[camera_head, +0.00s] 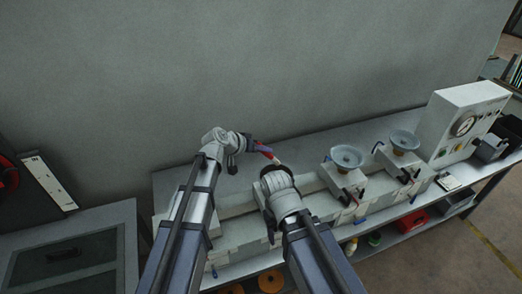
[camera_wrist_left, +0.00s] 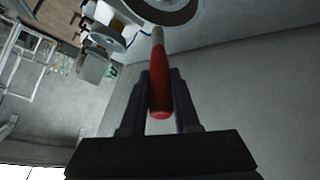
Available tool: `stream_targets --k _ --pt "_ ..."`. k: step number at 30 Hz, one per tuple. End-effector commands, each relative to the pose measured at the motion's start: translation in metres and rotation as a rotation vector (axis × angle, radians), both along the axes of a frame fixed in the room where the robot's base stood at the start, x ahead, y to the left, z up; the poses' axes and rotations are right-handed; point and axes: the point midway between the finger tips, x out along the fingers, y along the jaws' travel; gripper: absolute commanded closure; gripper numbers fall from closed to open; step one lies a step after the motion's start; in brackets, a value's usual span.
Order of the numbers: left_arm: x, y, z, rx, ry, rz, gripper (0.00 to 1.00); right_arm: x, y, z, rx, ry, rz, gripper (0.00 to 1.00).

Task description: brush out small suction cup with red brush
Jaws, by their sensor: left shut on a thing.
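My left gripper (camera_head: 253,146) is shut on the red handle of the brush (camera_head: 265,151), above the bench left of the suction cups. In the left wrist view the fingers (camera_wrist_left: 160,100) clasp the red brush handle (camera_wrist_left: 160,98). Its pale tip points to a round grey cup-like thing (camera_wrist_left: 150,12), cut off at the top edge; contact cannot be told. Two grey suction cups, one nearer (camera_head: 347,157) and one farther right (camera_head: 404,139), sit on white box-shaped mounts. My right arm's end is at the bench left of the nearer cup; its fingers are hidden.
The long grey bench (camera_head: 175,182) runs along the wall. A white panel with a round gauge (camera_head: 463,125) stands at its right end. A red container (camera_head: 412,221) is on the lower shelf. A grey cabinet (camera_head: 75,250) stands at left.

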Motion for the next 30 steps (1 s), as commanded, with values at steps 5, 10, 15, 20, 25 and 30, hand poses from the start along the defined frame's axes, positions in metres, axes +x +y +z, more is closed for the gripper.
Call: stream_targets --k 5,10,15,20,25,30 --pt "0.0 -0.003 0.021 0.0 0.001 0.001 1.0 0.0 0.0 0.021 0.0 0.001 -0.007 0.4" --pt "0.0 -0.006 0.032 0.0 0.0 0.003 1.0 0.0 0.0 0.032 0.001 0.0 -0.016 0.4" --pt "0.0 -0.007 0.032 0.001 0.0 0.004 1.0 0.0 0.0 0.032 0.001 0.0 -0.019 0.4" --pt "0.0 -0.007 0.032 0.001 0.0 0.004 1.0 0.0 0.0 0.032 0.001 0.0 -0.019 0.4" --pt "0.0 -0.007 0.032 0.001 0.0 0.004 1.0 0.0 0.0 0.032 0.001 0.0 -0.019 0.4" --pt "0.0 -0.008 0.03 0.001 0.0 0.004 1.0 0.0 0.0 0.03 0.001 0.0 -0.018 0.4"
